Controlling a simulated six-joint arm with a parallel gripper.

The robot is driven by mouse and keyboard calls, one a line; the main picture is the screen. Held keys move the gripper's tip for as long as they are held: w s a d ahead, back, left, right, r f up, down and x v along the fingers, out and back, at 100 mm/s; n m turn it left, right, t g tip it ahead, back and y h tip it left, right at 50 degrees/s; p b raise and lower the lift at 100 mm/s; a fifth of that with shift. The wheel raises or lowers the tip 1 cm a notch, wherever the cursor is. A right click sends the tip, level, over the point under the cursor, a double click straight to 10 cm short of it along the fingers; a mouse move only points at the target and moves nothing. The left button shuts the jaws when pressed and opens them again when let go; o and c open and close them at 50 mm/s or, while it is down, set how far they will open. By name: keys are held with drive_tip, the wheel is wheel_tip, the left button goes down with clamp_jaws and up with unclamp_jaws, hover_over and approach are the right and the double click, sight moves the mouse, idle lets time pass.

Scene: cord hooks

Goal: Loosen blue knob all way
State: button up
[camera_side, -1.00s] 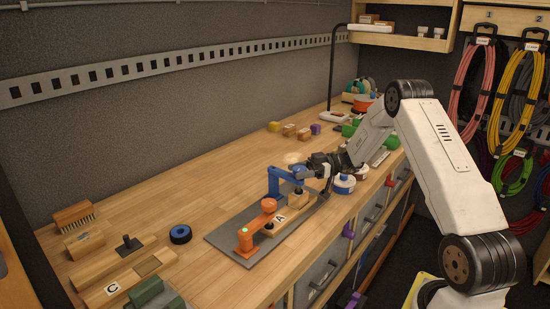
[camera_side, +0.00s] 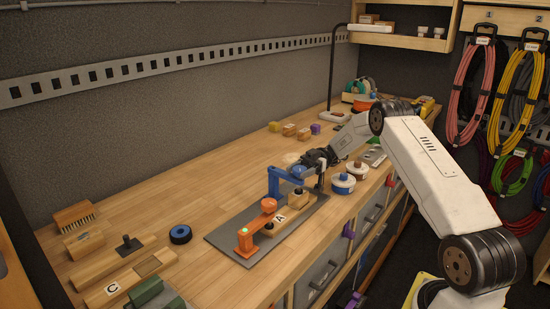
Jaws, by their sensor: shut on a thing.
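The blue knob (camera_side: 299,171) sits at the top of a blue clamp (camera_side: 274,182) at the far end of a grey base plate (camera_side: 226,235). My gripper (camera_side: 304,170) is at the knob, coming in from the right, and is shut on it. The fingers are small in this view and partly cover the knob. Below the knob, a wooden block marked A (camera_side: 281,219) with dark round knobs lies on the plate. An orange clamp (camera_side: 247,240) with an orange knob (camera_side: 268,205) stands at the near end, with a green light on top.
Blue-and-white round containers (camera_side: 343,184) stand right of the plate near the bench edge. A black-and-blue ring (camera_side: 180,234), a brush (camera_side: 75,215) and wooden blocks lie at left. Small coloured blocks (camera_side: 289,130) lie behind. The bench between is clear.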

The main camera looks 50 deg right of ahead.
drive_tip(key=shift+f, duration=0.1)
drive_tip(key=o, duration=1.3)
drive_tip(key=shift+m+t, duration=0.6)
drive_tip(key=shift+t, duration=0.4)
